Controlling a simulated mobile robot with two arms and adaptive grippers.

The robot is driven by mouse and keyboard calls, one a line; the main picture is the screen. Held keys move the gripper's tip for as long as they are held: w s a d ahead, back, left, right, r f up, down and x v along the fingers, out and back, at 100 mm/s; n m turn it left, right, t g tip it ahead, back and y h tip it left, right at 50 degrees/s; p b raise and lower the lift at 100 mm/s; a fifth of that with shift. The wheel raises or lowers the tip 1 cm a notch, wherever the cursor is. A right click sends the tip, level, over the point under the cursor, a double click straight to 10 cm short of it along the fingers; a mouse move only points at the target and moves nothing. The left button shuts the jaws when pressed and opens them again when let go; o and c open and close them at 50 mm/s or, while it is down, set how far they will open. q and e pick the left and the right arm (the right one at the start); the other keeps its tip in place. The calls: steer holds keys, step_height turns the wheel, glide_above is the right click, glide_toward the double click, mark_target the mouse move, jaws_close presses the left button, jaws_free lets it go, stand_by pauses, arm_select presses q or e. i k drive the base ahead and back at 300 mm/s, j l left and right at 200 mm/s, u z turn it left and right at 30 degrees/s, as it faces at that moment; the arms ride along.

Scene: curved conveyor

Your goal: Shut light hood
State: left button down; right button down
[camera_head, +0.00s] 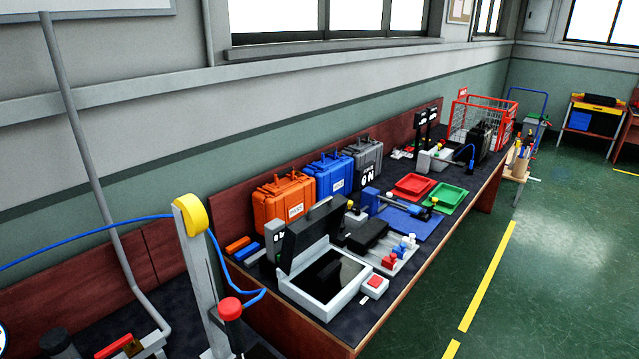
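A light grey box with a flat black glass top (335,278) stands on the near part of the long workbench. Its black hood (313,236) is raised and tilted up at the back left edge of the box, so it stands open. I take this to be the light hood; no label confirms it. A dark shape lies on, or is reflected in, the glass. Neither of my grippers is in view.
Orange (284,200), blue (329,178) and grey (364,160) cases stand behind the box. A red-button box (375,284) sits at its right. A grey post with a yellow top (192,215) and a red-knobbed lever (231,312) stand nearer. The green floor at right is clear.

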mark_target(315, 229)
steer(key=i+l+u, duration=0.1)
steer(key=l, duration=0.25)
steer(key=i+l+u, duration=0.1)
steer(key=l, duration=0.25)
steer(key=i+l+u, duration=0.1)
steer(key=l, duration=0.3)
steer(key=i+l, duration=0.2)
steer(key=l, duration=0.15)
steer(key=i+u, duration=0.05)
